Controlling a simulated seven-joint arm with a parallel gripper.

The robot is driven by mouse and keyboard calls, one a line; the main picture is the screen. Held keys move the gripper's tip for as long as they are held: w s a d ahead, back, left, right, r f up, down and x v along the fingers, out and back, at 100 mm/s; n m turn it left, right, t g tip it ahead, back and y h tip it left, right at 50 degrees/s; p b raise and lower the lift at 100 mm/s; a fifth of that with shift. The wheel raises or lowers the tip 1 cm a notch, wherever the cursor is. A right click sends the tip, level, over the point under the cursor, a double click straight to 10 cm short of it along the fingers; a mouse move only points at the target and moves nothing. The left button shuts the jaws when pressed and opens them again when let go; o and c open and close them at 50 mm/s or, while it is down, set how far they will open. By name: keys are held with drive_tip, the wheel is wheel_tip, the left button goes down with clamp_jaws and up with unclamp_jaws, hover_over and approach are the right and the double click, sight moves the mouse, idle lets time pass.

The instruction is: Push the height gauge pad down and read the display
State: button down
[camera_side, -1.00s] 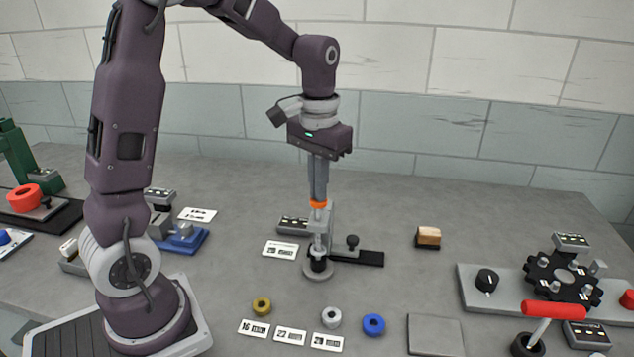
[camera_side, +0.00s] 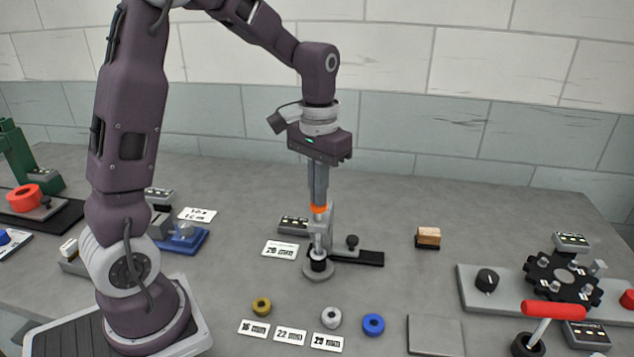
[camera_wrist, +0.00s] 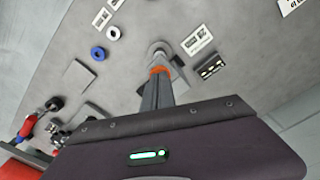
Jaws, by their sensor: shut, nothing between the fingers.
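The height gauge (camera_side: 330,234) stands upright at the middle of the table on a round grey base (camera_side: 318,274), with a black arm and knob to its right. Its orange pad (camera_side: 319,209) is at the top of the gauge rod, and a black ring sits low on the base. My gripper (camera_side: 318,202) is shut and empty, pointing down with its tips at the pad. The wrist view also shows the tips over the orange pad (camera_wrist: 160,71). The display (camera_side: 294,224) is beside the gauge on the left; its digits are too small to read.
A "20 mm" card (camera_side: 280,250) lies left of the gauge. Olive (camera_side: 262,306), silver (camera_side: 331,317) and blue rings (camera_side: 373,324) lie in front with labelled cards. A wooden block (camera_side: 428,236) and a dial station (camera_side: 487,281) are to the right.

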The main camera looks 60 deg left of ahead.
drive_tip(key=shift+f, duration=0.45)
idle(0.3)
idle(0.5)
wheel_tip(320, 180, up, 9)
idle(0.8)
idle(0.4)
drive_tip(key=s+d+m+t, duration=0.1)
drive_tip(key=s+d, duration=0.3)
drive_tip(key=s, duration=0.5)
drive_tip(key=s+d+m+t, duration=0.2)
drive_tip(key=s+d+t, duration=0.2)
drive_tip(key=s, duration=0.6)
drive_tip(key=shift+s+d+t, duration=0.15)
drive_tip(key=shift+d+t, duration=0.15)
